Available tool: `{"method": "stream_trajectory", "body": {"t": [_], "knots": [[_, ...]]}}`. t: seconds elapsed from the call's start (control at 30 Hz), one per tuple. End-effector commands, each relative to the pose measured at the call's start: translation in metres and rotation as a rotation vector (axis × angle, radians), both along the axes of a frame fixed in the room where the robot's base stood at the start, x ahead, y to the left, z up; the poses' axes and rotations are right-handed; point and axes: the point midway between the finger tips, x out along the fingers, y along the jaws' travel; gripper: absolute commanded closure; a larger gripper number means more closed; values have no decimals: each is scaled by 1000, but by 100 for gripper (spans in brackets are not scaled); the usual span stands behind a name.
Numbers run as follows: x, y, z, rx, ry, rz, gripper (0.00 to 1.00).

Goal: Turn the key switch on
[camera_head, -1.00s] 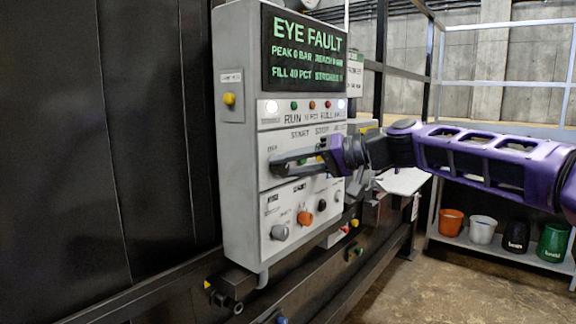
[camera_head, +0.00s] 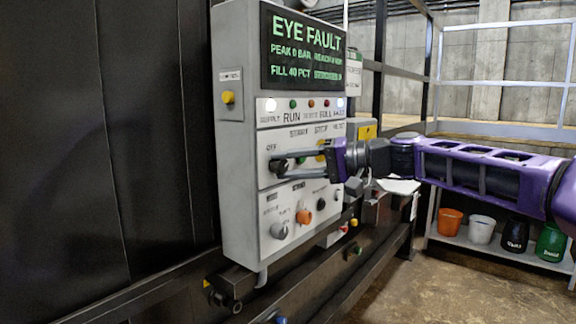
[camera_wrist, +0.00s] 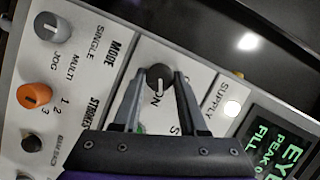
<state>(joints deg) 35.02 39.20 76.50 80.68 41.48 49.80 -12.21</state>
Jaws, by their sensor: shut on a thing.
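The key switch is a round black knob (camera_wrist: 160,78) on the light grey control panel (camera_head: 240,190). In the wrist view an ON label sits just beside it; in the head view an OFF label is at its upper left. My gripper (camera_wrist: 159,76) has one finger on each side of the knob and is shut on it. In the head view my gripper (camera_head: 279,164) reaches the panel from the right, and its fingers partly hide the knob. I cannot tell surely which label the knob points to.
A screen (camera_head: 302,48) above reads EYE FAULT. Below the switch are a grey mode knob (camera_head: 279,230) and an orange strokes knob (camera_head: 304,217). A yellow button (camera_head: 228,97) is on the panel's left side. Several buckets stand on a shelf at right.

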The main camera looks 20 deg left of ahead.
Motion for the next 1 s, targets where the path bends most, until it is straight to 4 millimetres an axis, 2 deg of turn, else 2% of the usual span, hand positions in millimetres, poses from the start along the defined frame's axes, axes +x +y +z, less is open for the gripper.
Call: {"method": "stream_trajectory", "body": {"t": [0.13, 0.17, 0.3, 0.67, 0.87, 1.0], "knots": [[0, 0, 0, 0, 2, 0, 100], [0, 0, 0, 0, 2, 0, 55], [0, 0, 0, 0, 1, 0, 29], [0, -3, 0, -1, -1, -1, 28], [0, -33, 4, 0, -2, -5, 28], [-1, -67, 9, 0, -1, -6, 28]]}}
